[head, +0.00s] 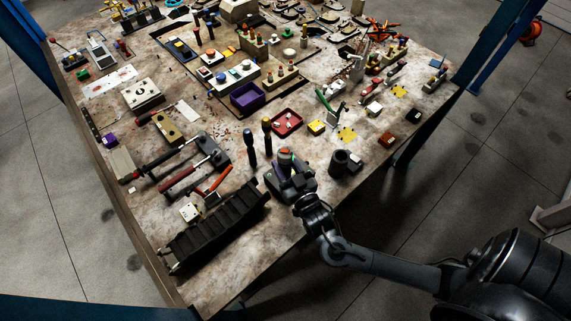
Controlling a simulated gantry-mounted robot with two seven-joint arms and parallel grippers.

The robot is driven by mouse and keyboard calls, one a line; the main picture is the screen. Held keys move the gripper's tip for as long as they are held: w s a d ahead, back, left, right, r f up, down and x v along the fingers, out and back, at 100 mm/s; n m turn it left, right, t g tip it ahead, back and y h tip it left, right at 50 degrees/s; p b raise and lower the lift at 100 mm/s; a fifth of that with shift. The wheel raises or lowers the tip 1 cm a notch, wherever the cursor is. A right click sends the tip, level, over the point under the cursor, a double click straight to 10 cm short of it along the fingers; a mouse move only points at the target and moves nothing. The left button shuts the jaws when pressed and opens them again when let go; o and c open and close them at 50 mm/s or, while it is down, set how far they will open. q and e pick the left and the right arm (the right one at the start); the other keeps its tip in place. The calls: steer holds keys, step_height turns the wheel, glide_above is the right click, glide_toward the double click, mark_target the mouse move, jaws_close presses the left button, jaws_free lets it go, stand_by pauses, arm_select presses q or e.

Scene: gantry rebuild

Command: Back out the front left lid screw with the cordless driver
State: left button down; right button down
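My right arm comes in from the lower right, and its gripper (287,172) is low over the table's front edge. A small upright grey piece with a red and green top (285,154) stands at its fingers. It may be the cordless driver, but I cannot tell whether the fingers grip it. A pale box with dark round marks on top (142,95) and a brass-coloured block (168,127) lie at the left. I cannot tell which one has the lid, and the front left screw is too small to make out. My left gripper is not in view.
A long black ribbed tray (215,228) lies left of my gripper, and a black cup-like holder (345,163) stands to its right. Pliers and hand tools (185,172) lie left. The far table (245,72) is crowded.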

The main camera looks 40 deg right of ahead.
mark_target(289, 166)
steer(key=shift+f, duration=0.4)
stand_by(0.8)
stand_by(0.8)
steer(key=shift+r+p, duration=0.6)
steer(key=shift+p, duration=0.25)
steer(key=shift+r+p, duration=1.15)
steer(key=shift+r, duration=0.15)
